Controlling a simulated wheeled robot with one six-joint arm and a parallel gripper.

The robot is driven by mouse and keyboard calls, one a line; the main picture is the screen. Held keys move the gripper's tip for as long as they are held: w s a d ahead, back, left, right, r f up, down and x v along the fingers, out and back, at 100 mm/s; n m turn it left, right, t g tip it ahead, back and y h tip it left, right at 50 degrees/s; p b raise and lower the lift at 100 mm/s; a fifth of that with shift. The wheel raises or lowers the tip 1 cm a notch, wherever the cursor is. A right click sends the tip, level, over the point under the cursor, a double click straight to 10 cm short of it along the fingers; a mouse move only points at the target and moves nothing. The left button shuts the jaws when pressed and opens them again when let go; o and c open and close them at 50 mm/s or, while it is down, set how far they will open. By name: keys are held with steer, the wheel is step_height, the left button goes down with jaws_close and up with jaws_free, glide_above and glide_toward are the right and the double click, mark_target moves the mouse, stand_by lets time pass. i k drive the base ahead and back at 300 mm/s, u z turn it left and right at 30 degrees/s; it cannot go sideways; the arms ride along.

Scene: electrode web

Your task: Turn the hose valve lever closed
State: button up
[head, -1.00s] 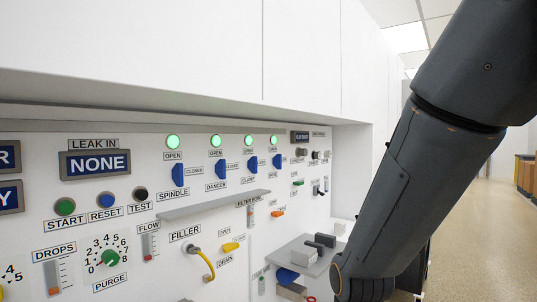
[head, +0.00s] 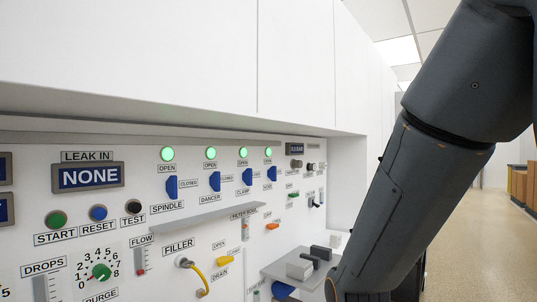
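A row of blue valve levers sits on the white panel in the head view, each upright with a lit green lamp and an OPEN label above and a CLOSED label to its right. The rightmost lever (head: 272,174) has a small label below that seems to read HOSE, but it is hard to make out. Its green lamp (head: 268,152) is lit. The others are the spindle lever (head: 172,187), the dancer lever (head: 215,181) and the clamp lever (head: 247,177). My arm fills the right side; my gripper is outside the picture.
A grey ledge (head: 206,217) sticks out below the levers. A grey shelf (head: 273,269) with blocks on it juts out at the lower right. A yellow hose (head: 195,278) hangs at the filler port. White cabinets (head: 190,60) overhang the panel. Open floor (head: 480,230) lies at right.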

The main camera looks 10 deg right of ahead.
mark_target(272, 171)
steer(key=z, duration=0.35)
steer(key=i, duration=0.45)
steer(key=z, duration=0.95)
steer(key=i, duration=1.65)
steer(key=u, duration=0.55)
